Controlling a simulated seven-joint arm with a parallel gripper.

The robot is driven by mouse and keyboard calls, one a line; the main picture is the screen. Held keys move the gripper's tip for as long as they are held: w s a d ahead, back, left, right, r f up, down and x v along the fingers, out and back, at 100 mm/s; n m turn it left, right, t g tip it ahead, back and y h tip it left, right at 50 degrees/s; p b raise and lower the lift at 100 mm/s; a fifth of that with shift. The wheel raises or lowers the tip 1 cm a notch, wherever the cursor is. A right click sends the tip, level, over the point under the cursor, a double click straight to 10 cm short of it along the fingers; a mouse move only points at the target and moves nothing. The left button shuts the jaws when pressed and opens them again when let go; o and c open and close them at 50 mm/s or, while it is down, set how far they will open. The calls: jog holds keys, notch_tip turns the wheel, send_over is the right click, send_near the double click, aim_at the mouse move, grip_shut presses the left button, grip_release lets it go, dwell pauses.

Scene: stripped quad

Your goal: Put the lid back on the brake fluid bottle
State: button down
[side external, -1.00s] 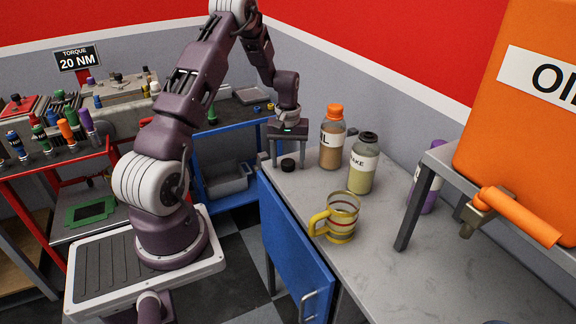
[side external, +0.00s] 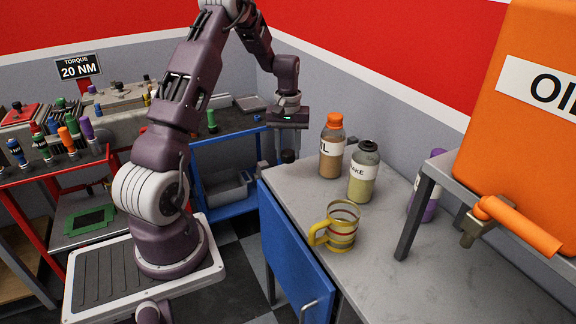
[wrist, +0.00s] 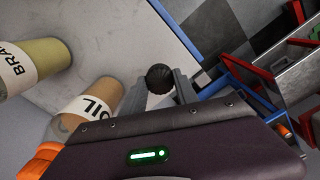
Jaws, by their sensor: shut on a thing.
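In the wrist view the lid (wrist: 160,78) shows as a ribbed black disc between the fingertips of my gripper (wrist: 163,82). The brake fluid bottle (side external: 362,184) stands upright on the bench, to the right of my gripper, with pale yellow-green fluid and a dark neck. Its label side also shows at the left of the wrist view (wrist: 48,58). Its mouth is not clearly visible.
An orange-capped oil bottle (side external: 331,160) stands between my gripper and the brake fluid bottle. A yellow striped mug (side external: 342,228) stands in front. A purple bottle (side external: 430,203) is behind a metal shelf leg (side external: 413,220) at right.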

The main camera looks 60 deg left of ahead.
notch_tip(320, 180, up, 23)
jog(key=m, duration=0.3)
send_over(368, 145)
notch_tip(368, 145, down, 2)
jog(key=shift+f, duration=4.9)
jog(key=shift+f, duration=0.15)
jog(key=c, duration=0.9)
grip_release()
jog(key=shift+o, duration=0.4)
